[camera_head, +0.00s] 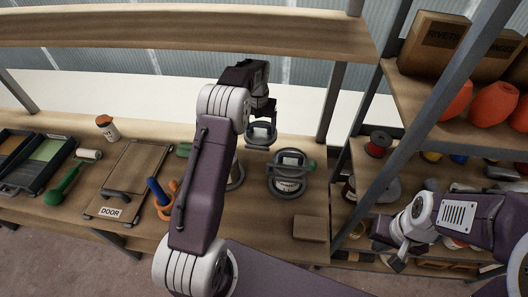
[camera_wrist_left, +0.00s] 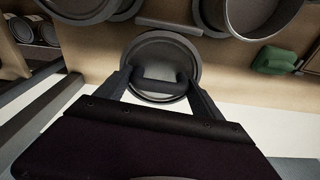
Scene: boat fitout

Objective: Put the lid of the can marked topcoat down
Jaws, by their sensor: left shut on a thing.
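My left gripper (camera_head: 262,118) is shut on the handle of a round grey lid (camera_head: 260,138) and holds it beyond the cans, toward the back of the bench. In the left wrist view the lid (camera_wrist_left: 158,48) hangs at the fingertips (camera_wrist_left: 160,88), its handle between them. An open can (camera_wrist_left: 252,14) with a hollow inside shows there; in the head view this can (camera_head: 238,177) is mostly hidden behind my left arm. A second can (camera_head: 289,185) stands to its right with a handle on top; its label is too small to read. My right gripper (camera_head: 395,252) is by the right shelf.
A wooden block (camera_head: 309,228) lies at the front right. Shelf posts (camera_head: 333,103) and an overhead shelf (camera_head: 190,28) bound the space.

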